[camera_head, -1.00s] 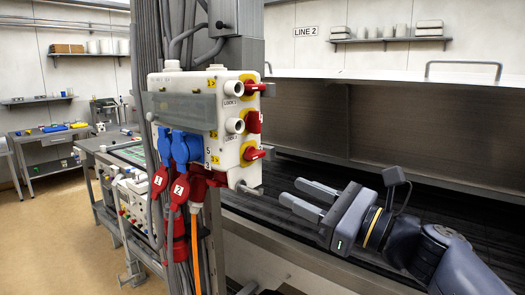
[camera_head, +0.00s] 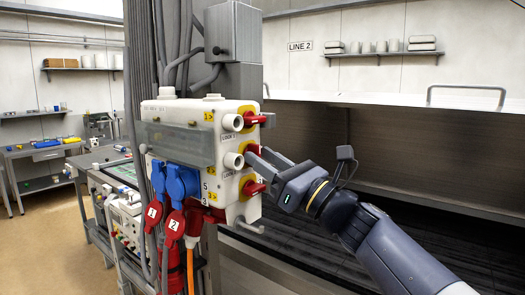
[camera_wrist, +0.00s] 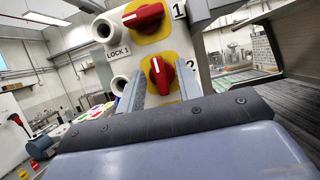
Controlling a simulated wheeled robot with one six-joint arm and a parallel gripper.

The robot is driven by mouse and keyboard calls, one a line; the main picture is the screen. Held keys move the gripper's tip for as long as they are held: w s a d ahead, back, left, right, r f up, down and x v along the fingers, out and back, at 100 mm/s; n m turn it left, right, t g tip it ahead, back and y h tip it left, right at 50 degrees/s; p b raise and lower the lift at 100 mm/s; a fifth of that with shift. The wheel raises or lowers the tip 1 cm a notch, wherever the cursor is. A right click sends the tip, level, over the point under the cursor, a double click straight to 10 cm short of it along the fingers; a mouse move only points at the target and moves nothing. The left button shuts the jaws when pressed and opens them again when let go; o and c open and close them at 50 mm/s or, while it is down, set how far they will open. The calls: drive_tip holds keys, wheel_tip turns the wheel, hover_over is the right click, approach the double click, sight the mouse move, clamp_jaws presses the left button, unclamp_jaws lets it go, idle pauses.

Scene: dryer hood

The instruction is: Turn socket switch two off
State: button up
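The white socket box (camera_head: 222,192) is fixed to the grey column. It carries three red rotary switches on yellow plates on its right side. Socket switch two (camera_head: 252,149) is the middle one, partly hidden by my fingers. In the wrist view its red handle (camera_wrist: 160,74) stands nearly upright beside a partly covered "2". The top switch (camera_wrist: 143,16) lies nearly level, beside a "1". My gripper (camera_head: 260,159) is open and in front of switch two. In the wrist view one finger is on each side of the handle, with gaps visible; contact cannot be told.
The lower red switch (camera_head: 252,188) sits just below my fingers. White round lock fittings (camera_head: 233,161) stick out beside the switches. Blue plugs (camera_head: 182,182) and red plugs (camera_head: 173,226) with cables hang below the box. A dark ribbed surface (camera_head: 310,215) lies to the right.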

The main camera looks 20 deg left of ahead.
drive_tip(key=shift+w+a+r, duration=0.1)
drive_tip(key=shift+a+r, duration=0.05)
drive_tip(key=shift+a, duration=0.2)
drive_tip(key=shift+c, duration=0.3)
clamp_jaws()
